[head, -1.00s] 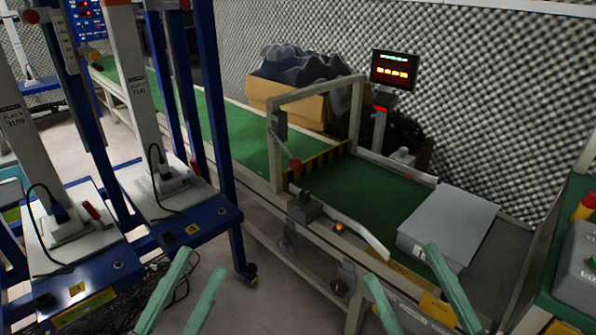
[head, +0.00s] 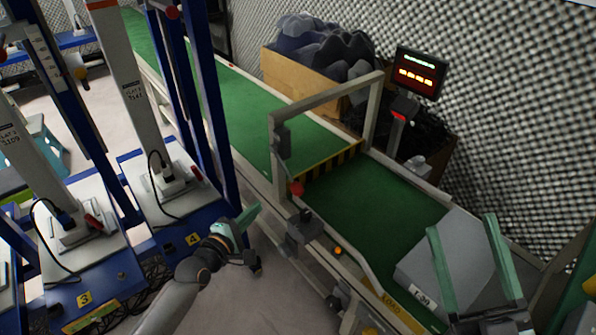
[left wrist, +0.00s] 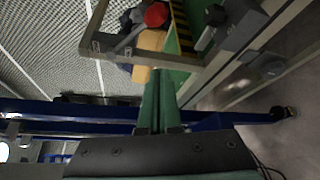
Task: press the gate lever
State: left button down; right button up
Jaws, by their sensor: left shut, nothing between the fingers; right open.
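The gate lever (head: 296,188) has a red ball knob and sits on the near side post of the gate frame (head: 330,98) over the green conveyor. In the left wrist view the red knob (left wrist: 156,14) shows near the top edge, beyond the fingertips. My left gripper (head: 254,212) is shut and empty, left of the lever and apart from it. Its closed green fingers (left wrist: 158,80) also show in the left wrist view. My right gripper (head: 462,225) is open, its fingers in front of a grey box (head: 440,262) on the belt.
A yellow-black striped bar (head: 330,163) crosses the belt under the gate. A lit display (head: 419,73) stands behind the conveyor. Blue-framed stands (head: 190,205) are close on the left. Grey floor is clear between the stands and conveyor.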

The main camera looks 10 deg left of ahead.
pick_arm(q)
jog(key=shift+w+f+n, duration=0.2)
jog(key=shift+w+n, duration=0.15)
jog(key=shift+n, duration=0.15)
pick_arm(e)
jog(key=shift+w+d+r, duration=0.1)
jog(key=shift+w+d, duration=0.05)
jog(key=shift+w, duration=0.05)
jog(key=shift+s, duration=0.1)
pick_arm(q)
jog(key=b+x, duration=0.4)
jog(key=x, duration=0.6)
jog(key=shift+s+d+r+p, duration=0.15)
jog(key=shift+s+d+r, duration=0.15)
jog(key=shift+d, duration=0.25)
jog(key=shift+s+d+r+p, duration=0.1)
jog(key=shift+s+d+r, duration=0.1)
jog(key=shift+s+d, duration=0.25)
jog(key=shift+s+d+r+p, duration=0.15)
jog(key=shift+s+d+r, duration=0.1)
jog(key=shift+d, duration=0.35)
pick_arm(e)
jog(key=shift+s+a+r+n+y, duration=0.25)
jog(key=shift+s+r+n+y, duration=0.7)
jog(key=shift+y, duration=0.35)
jog(key=shift+s+a+r+n+y, duration=0.2)
jog(key=shift+s+r+n+y, duration=0.5)
jog(key=shift+s+n+y, duration=0.45)
